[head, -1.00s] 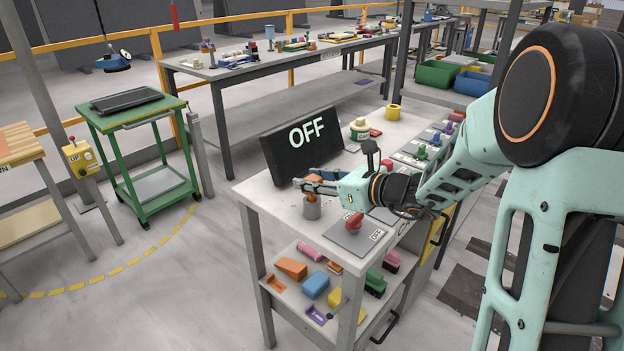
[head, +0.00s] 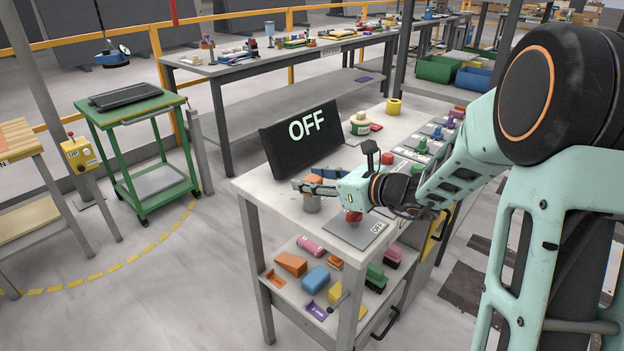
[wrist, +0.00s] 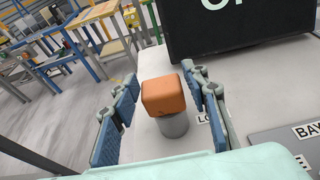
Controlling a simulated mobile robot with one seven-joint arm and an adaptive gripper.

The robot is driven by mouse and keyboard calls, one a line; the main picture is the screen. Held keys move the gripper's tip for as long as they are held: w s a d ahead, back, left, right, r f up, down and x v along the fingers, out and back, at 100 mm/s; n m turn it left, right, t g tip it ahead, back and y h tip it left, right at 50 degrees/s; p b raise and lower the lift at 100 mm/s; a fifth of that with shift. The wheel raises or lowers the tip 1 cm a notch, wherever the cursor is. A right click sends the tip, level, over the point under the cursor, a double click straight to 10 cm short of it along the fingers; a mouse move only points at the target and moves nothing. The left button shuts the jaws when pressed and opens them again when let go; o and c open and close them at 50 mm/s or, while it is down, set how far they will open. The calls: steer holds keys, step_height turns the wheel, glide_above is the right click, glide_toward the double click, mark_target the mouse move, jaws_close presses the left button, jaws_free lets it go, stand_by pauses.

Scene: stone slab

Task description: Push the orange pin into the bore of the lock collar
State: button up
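The orange pin (head: 313,184) shows as a blocky orange head standing upright over the grey round lock collar (head: 312,204) near the bench's front left corner. In the wrist view the orange head (wrist: 163,96) sits directly above the collar (wrist: 173,125), with no clear gap between them. Any shaft and the bore are hidden beneath the head. My gripper (wrist: 166,92) is open, with one blue-padded finger on each side of the head. A gap shows between the head and each finger. The head view also shows my gripper (head: 317,182) at the pin.
A black display reading OFF (head: 300,137) stands close behind the collar. A red knob on a grey plate (head: 345,236) lies to the right, in front. Several blocks lie on the lower shelf (head: 283,297). A white-and-green container (head: 360,124) stands farther back.

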steer(key=shift+o, duration=1)
steer(key=v, duration=1.2)
steer(key=shift+r, duration=0.1)
